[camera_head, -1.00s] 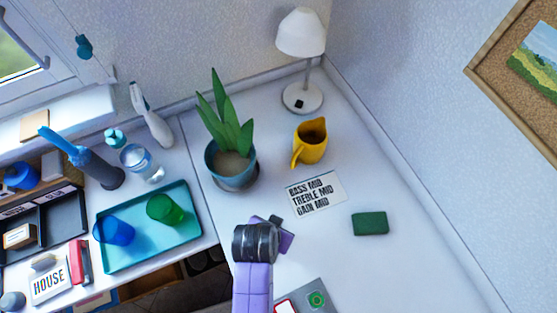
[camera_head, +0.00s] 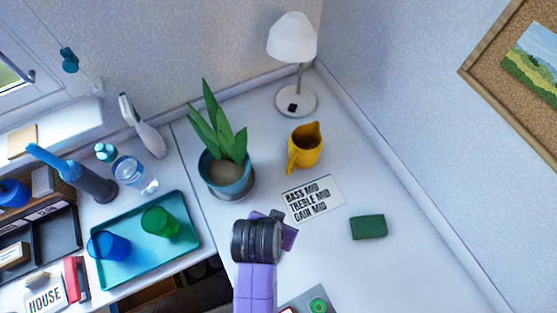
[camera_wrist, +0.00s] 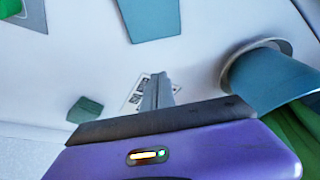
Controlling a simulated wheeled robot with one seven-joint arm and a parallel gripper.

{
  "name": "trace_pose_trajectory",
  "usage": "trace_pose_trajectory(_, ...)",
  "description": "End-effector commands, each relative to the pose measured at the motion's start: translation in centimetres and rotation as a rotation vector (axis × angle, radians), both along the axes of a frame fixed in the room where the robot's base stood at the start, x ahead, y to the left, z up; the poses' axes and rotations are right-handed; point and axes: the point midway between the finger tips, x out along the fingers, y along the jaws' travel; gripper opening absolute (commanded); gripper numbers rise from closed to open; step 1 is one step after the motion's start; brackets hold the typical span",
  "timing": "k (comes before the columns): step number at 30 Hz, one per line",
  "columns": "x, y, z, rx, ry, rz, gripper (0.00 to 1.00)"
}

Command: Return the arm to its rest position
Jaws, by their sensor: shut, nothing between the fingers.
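My purple arm with a dark ringed joint rises from the bottom of the head view. My gripper (camera_head: 282,231) is mostly hidden behind that joint, above the white desk (camera_head: 390,275). In the wrist view my gripper (camera_wrist: 159,80) shows a purple body, a dark bar and grey fingers that are together with nothing between them. The fingers overlap the printed sign (camera_wrist: 134,96) in that picture; I cannot tell the height above it.
A potted plant (camera_head: 228,172), yellow jug (camera_head: 305,146), white lamp (camera_head: 292,40) and green block (camera_head: 368,227) stand around the arm. A teal tray (camera_head: 130,275) with cups is at left.

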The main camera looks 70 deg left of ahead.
Motion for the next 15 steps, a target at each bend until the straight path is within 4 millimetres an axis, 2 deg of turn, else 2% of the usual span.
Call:
trace_pose_trajectory(3,-0.4,-0.5,1.9,0.003,0.000,-0.002,0.00)
trace_pose_trajectory(6,-0.7,-0.7,3.0,0.001,0.000,0.000,0.00)
trace_pose_trajectory(15,-1.0,-1.0,4.0,0.000,0.000,0.000,0.00)
